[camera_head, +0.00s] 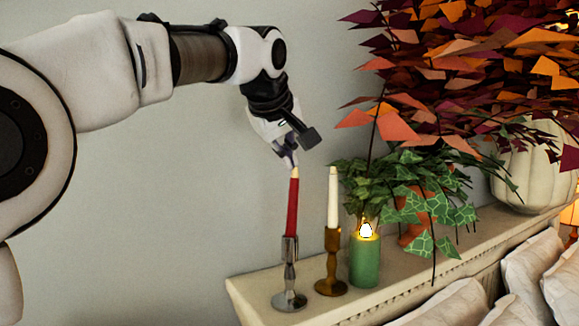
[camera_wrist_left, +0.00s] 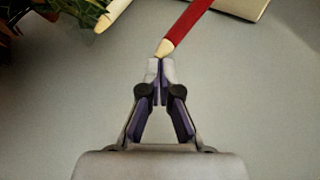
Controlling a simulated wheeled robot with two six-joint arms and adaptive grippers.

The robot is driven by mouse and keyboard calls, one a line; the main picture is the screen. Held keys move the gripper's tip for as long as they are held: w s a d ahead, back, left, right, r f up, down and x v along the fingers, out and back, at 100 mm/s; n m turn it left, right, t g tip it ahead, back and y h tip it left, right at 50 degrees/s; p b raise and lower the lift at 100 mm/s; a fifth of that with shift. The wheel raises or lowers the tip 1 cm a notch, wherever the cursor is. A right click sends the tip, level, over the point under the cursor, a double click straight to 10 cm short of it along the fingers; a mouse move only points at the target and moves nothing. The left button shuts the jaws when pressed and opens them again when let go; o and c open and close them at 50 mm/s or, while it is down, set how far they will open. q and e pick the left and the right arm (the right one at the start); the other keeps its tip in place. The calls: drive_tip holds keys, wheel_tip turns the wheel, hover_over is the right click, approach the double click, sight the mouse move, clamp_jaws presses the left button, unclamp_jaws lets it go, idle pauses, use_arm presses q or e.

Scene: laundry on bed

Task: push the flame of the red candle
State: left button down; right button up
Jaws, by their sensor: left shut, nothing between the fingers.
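The red candle (camera_head: 292,205) stands upright in a silver holder (camera_head: 289,275) near the left end of the shelf. Its pale tip shows no visible flame. In the left wrist view the red candle (camera_wrist_left: 187,24) comes in from the top, its tip at my fingertips. My left gripper (camera_head: 289,160) is shut and empty, right above the candle tip. In the left wrist view the closed fingertips (camera_wrist_left: 161,68) touch or almost touch the tip; I cannot tell which. My right gripper is not in view.
A white candle (camera_head: 333,198) in a brass holder (camera_head: 331,265) stands just right of the red one. A green candle (camera_head: 364,262) with a lit flame is further right. Ivy (camera_head: 390,180), autumn leaves (camera_head: 450,60) and a white pumpkin vase (camera_head: 532,165) crowd the shelf (camera_head: 262,310). The wall side at left is free.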

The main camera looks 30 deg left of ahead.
use_arm(q)
drive_tip(key=shift+d+f, duration=0.15)
drive_tip(key=shift+f, duration=0.25)
drive_tip(key=shift+s, duration=0.1)
drive_tip(key=shift+w+r+p, duration=0.2)
drive_tip(key=shift+r+p, duration=0.1)
drive_tip(key=shift+p, duration=0.1)
wheel_tip(320, 180, up, 6)
drive_tip(key=p, duration=0.5)
